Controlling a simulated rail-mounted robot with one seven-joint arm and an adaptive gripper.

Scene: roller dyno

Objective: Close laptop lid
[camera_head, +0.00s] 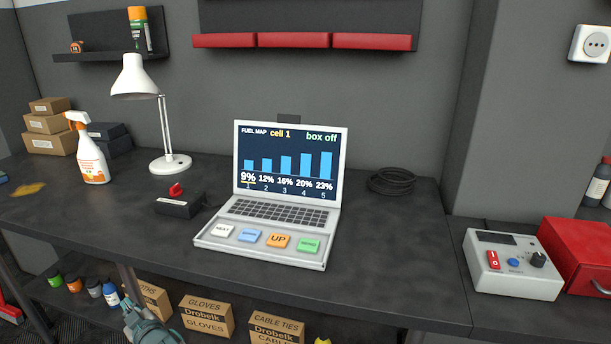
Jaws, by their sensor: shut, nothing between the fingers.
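The laptop stands open on the dark workbench. Its lid (290,160) is raised nearly upright, and the lit screen reads "FUEL MAP cell 1 box off" above a bar chart. Its base (262,232) lies flat with a keyboard and several coloured buttons, including a green and an orange one. My gripper (130,308) shows in part at the bottom edge, left of centre. It is shut and empty, in front of and below the bench's front edge, well apart from the laptop.
A black box with a red switch (177,204) sits just left of the laptop. A white lamp (134,79) and spray bottle (91,160) stand further left. A coiled cable (391,181) lies to the right. A control box (512,265) stands at far right.

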